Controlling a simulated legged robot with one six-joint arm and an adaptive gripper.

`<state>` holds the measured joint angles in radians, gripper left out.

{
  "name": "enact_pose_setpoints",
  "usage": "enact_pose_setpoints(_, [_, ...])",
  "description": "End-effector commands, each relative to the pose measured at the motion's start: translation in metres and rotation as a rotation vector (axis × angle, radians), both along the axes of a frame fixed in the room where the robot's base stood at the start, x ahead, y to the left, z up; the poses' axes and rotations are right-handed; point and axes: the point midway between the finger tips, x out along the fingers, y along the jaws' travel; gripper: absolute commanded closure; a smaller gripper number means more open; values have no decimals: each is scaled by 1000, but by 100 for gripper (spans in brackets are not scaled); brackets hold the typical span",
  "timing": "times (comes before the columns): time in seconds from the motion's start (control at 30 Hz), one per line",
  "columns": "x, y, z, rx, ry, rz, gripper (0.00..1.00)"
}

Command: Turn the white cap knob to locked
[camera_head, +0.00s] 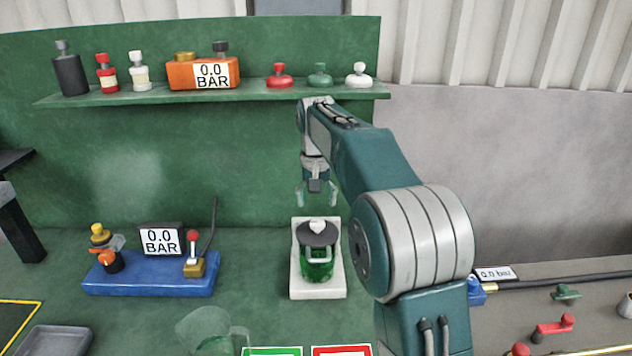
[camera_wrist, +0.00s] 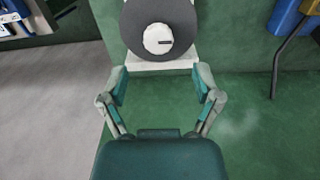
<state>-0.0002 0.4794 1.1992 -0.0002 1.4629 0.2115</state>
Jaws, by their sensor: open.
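The white cap knob (camera_head: 318,227) sits on top of a dark round lid (camera_head: 305,238) on a green jar-like vessel (camera_head: 318,268). The vessel stands on a white base plate (camera_head: 330,291) on the green bench. In the wrist view the knob (camera_wrist: 158,39) is round with a short dark mark pointing right, in the middle of the dark disc (camera_wrist: 184,20). My gripper (camera_head: 317,203) is open and empty, above and a little behind the vessel. In the wrist view my gripper's fingers (camera_wrist: 160,86) are spread apart, short of the knob and not touching it.
A blue block (camera_head: 150,286) with a gauge reading 0.0 BAR and a red-tipped lever stands left of the vessel. A clear container (camera_head: 207,330) is in front. A shelf (camera_head: 130,97) with bottles and spare knobs runs along the back panel. Red and green valves lie at right.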

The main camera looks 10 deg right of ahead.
Motion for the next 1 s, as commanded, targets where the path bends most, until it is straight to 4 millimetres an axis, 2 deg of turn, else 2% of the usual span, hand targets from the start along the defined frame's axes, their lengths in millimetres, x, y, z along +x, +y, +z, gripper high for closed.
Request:
enact_pose_setpoints(0.1, [1,1,26,0,-4,0,18])
enact_pose_setpoints(0.3, [1,1,54,0,0,0,18])
enact_pose_setpoints(0.47, [1,1,63,-1,1,0,18])
enact_pose_setpoints(0.77, [0,1,64,0,0,0,18])
enact_pose_setpoints(0.87, [-8,1,70,-1,-13,6,18])
enact_pose_setpoints(1.0, [-37,1,84,-1,-61,24,18])
